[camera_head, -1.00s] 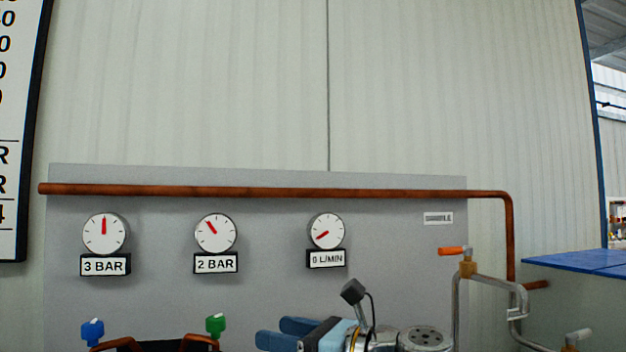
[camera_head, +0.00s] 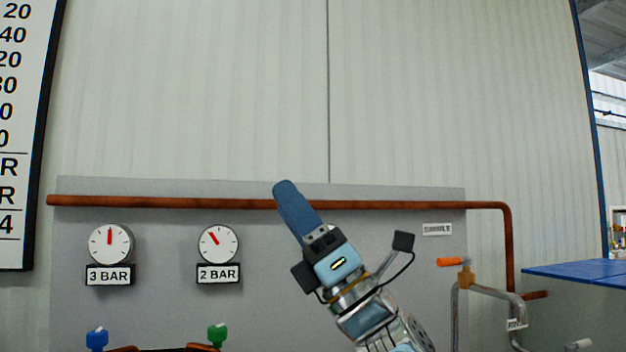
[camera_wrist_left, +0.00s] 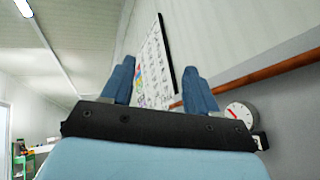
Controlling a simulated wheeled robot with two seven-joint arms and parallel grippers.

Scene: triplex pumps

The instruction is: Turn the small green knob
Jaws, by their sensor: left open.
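The small green knob (camera_head: 217,333) shows at the bottom edge of the head view, on the copper piping in front of the grey panel (camera_head: 130,315). A blue knob (camera_head: 97,338) is to its left. My left gripper (camera_head: 285,185) points up and to the left, well above and to the right of the green knob, touching neither knob. It is seen edge-on there. In the left wrist view its two blue fingers (camera_wrist_left: 158,68) stand apart with nothing between them. The green knob does not show in the wrist view. My right gripper is not in view.
Gauges reading 3 BAR (camera_head: 110,243) and 2 BAR (camera_head: 218,243) are on the panel, under a copper pipe (camera_head: 160,202). An orange-handled valve (camera_head: 452,262) and bent pipes are at the right, near a blue surface (camera_head: 590,270). A white chart (camera_head: 20,150) hangs at left.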

